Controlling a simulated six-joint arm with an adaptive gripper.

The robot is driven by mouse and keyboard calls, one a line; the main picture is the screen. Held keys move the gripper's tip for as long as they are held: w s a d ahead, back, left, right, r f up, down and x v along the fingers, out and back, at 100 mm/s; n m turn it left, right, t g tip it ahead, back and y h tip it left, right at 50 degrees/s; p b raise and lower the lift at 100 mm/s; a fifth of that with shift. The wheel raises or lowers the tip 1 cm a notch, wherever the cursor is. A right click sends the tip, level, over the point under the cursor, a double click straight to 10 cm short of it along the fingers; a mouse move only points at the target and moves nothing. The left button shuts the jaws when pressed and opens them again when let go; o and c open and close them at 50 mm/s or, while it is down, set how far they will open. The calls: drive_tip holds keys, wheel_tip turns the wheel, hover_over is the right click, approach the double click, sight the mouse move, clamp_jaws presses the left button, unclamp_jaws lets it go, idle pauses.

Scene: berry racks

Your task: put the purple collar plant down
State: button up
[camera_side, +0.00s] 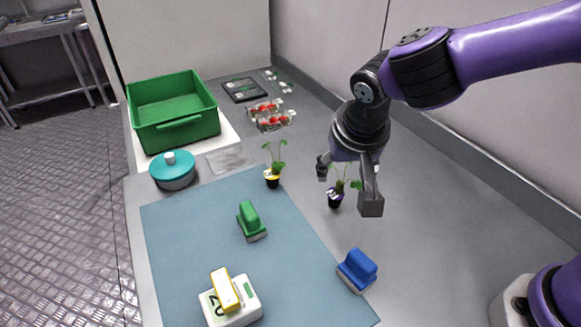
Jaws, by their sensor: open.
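The purple collar plant (336,196) is a small green seedling in a dark pot with a purple band. It stands upright on the grey table, just right of the blue mat (190,222). My gripper (348,186) is open around or just above it, with one finger on each side in the picture. Part of the plant is hidden behind the gripper, and I cannot tell whether a finger touches it. A second plant (273,177) with a yellow collar stands at the mat's upper right edge.
A teal lidded pot (173,171), green crate (175,137) and strawberry punnets (270,116) stand behind. Grey table is clear at right.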

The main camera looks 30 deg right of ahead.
drive_tip(key=s+d+r+n+y, duration=0.1)
drive_tip(key=s+d+r+n, duration=0.1)
drive_tip(key=s+d+r, duration=0.2)
drive_tip(key=s+d+r+n+t+y, duration=0.1)
drive_tip(key=s+d+r+n, duration=0.1)
drive_tip(key=s+d, duration=0.5)
drive_tip(key=shift+s+d+r+n+t, duration=0.3)
drive_tip(key=shift+d+r, duration=0.55)
drive_tip(key=shift+d, duration=0.3)
